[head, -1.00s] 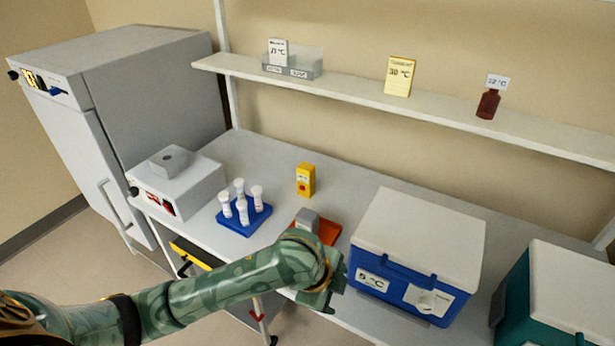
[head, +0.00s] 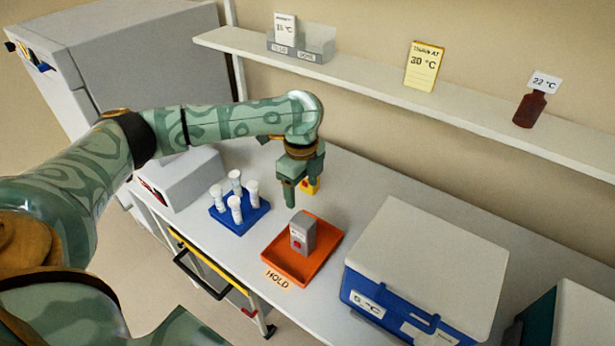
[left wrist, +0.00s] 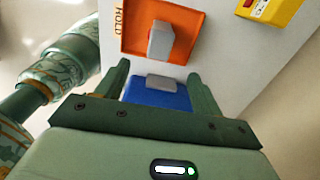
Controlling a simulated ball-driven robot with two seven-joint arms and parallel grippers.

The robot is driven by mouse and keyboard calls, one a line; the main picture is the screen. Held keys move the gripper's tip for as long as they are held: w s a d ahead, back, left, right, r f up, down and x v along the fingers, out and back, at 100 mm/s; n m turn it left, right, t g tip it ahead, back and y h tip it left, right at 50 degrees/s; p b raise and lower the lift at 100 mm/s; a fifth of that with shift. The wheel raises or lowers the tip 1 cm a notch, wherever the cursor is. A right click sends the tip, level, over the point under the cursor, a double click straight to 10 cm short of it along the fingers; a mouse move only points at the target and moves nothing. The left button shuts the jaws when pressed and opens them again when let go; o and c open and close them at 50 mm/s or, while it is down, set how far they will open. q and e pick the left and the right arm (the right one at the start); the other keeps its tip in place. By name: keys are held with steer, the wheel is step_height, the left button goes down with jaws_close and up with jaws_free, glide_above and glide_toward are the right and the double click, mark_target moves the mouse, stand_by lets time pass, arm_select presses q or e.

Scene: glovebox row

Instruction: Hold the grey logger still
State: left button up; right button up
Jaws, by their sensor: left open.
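The grey logger (head: 303,233) is a small upright grey box with a red spot on its front. It stands in the orange tray (head: 325,256) labelled HOLD on the bench. In the left wrist view the logger (left wrist: 160,42) and tray (left wrist: 187,50) show beyond the fingers. My left gripper (head: 302,197) points down, open, above the bench just behind and above the logger, apart from it. Its two spread fingers also show in the left wrist view (left wrist: 158,72). Between them is a blue patch with a grey block; I cannot tell what it is. My right gripper is not in view.
A yellow box (head: 312,186) stands behind my left gripper, partly hidden. A blue rack (head: 240,221) with several white-capped tubes is left of the tray. A blue cooler with a pale lid (head: 428,262) stands right of it. A shelf (head: 380,92) runs along the back wall.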

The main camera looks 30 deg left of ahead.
arm_select(q)
steer(key=b, duration=0.1)
glide_above(303, 220)
step_height(303, 220, down, 4)
steer(key=shift+s+f, duration=0.15)
step_height(303, 220, down, 10)
steer(key=shift+r+b, duration=0.15)
steer(key=shift+b, duration=1.05)
steer(key=shift+w+f, duration=0.2)
steer(key=shift+f, duration=0.25)
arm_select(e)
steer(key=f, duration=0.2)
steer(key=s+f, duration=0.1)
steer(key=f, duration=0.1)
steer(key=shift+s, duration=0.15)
arm_select(q)
steer(key=c, duration=1.1)
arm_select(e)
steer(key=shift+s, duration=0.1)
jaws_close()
